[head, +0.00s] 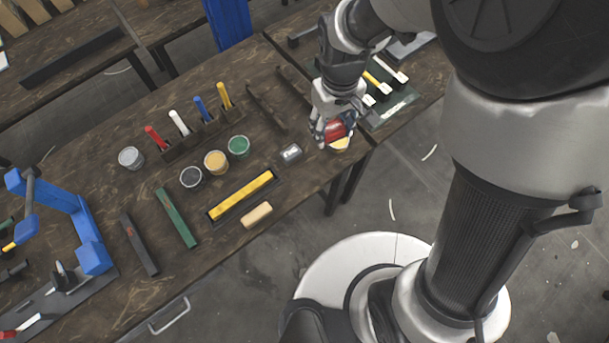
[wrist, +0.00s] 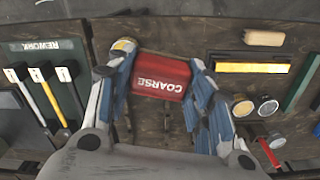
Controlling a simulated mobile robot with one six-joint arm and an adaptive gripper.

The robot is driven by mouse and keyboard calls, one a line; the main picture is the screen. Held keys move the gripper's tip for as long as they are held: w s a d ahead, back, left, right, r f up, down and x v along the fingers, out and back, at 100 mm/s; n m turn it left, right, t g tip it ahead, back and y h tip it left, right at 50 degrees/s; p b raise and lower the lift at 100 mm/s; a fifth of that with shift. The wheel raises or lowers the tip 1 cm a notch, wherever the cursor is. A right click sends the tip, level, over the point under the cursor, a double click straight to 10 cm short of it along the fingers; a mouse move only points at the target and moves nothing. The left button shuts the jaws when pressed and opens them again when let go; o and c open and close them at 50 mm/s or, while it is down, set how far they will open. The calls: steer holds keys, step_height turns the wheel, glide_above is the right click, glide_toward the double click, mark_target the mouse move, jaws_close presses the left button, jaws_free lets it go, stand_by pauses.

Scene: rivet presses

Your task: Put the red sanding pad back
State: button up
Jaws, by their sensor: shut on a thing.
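My gripper (head: 335,128) is shut on the red sanding pad (head: 336,131), above the right end of the dark wooden bench. In the wrist view, the pad (wrist: 162,76) sits between the two fingers (wrist: 160,66), and its face reads COARSE upside down from here. A pale yellowish patch (head: 340,144) shows just under the pad in the head view; I cannot tell whether it is part of the pad or a separate thing. I cannot tell whether the pad touches the bench. The fingers hide part of the pad.
A green REWORK board (wrist: 48,75) with several handled tools lies right of my gripper in the head view. The bench's front edge is close.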

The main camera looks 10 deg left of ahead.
steer(key=s+a+n, duration=0.3)
steer(key=a, duration=0.2)
steer(key=b, duration=0.5)
glide_above(308, 177)
step_height(308, 177, down, 15)
steer(key=shift+r, duration=0.1)
steer(key=shift+f+b, duration=0.85)
steer(key=shift+f, duration=1.45)
steer(key=shift+f, duration=0.2)
steer(key=o, duration=1)
steer(key=shift+o, duration=0.2)
steer(key=shift+r, duration=0.15)
